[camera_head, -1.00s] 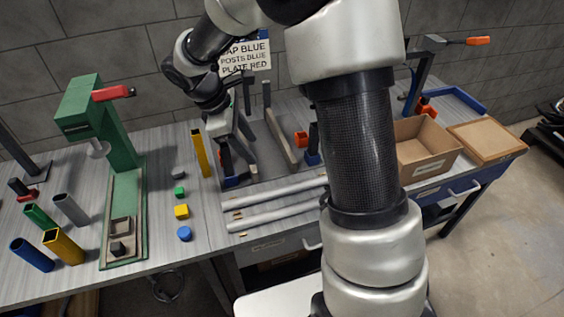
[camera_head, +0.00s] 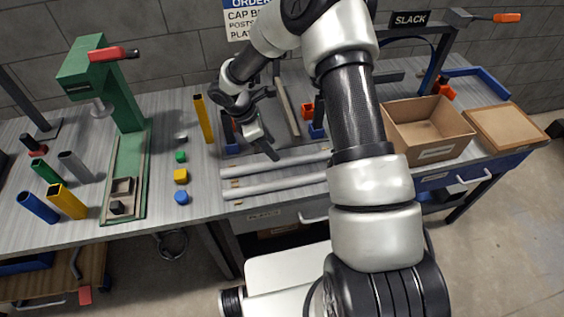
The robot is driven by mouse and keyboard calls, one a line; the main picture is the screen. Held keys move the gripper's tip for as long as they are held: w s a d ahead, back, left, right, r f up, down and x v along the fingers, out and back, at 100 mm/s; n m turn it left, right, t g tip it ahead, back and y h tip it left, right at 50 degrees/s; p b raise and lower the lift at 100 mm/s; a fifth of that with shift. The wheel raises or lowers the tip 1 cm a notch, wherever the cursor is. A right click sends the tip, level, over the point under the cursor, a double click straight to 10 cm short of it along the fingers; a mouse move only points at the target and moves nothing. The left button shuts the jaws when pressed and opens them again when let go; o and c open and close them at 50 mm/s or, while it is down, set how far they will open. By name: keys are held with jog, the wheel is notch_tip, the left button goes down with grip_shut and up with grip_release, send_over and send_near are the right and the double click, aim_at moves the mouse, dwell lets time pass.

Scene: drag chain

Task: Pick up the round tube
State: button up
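Two long pale grey tubes lie side by side across the front of the bench. The back tube (camera_head: 265,168) and the front tube (camera_head: 268,187) both run left to right, with their right ends near or behind my arm. I cannot tell for certain which one is round. My gripper (camera_head: 271,152) points down just behind and above the back tube, left of my upper arm. A dark fingertip shows close to that tube, but contact is not clear. I cannot make out the gap between the fingers.
A yellow upright tube (camera_head: 203,118) stands left of my gripper. A green press (camera_head: 112,85) stands farther left, with several coloured tubes beside it. Small blocks, including a yellow one (camera_head: 181,175), lie between. An open cardboard box (camera_head: 425,130) is at the right.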

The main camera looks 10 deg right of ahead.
aim_at(282, 163)
jog(key=x, duration=0.7)
jog(key=shift+f+p, duration=0.4)
jog(key=shift+f, duration=0.05)
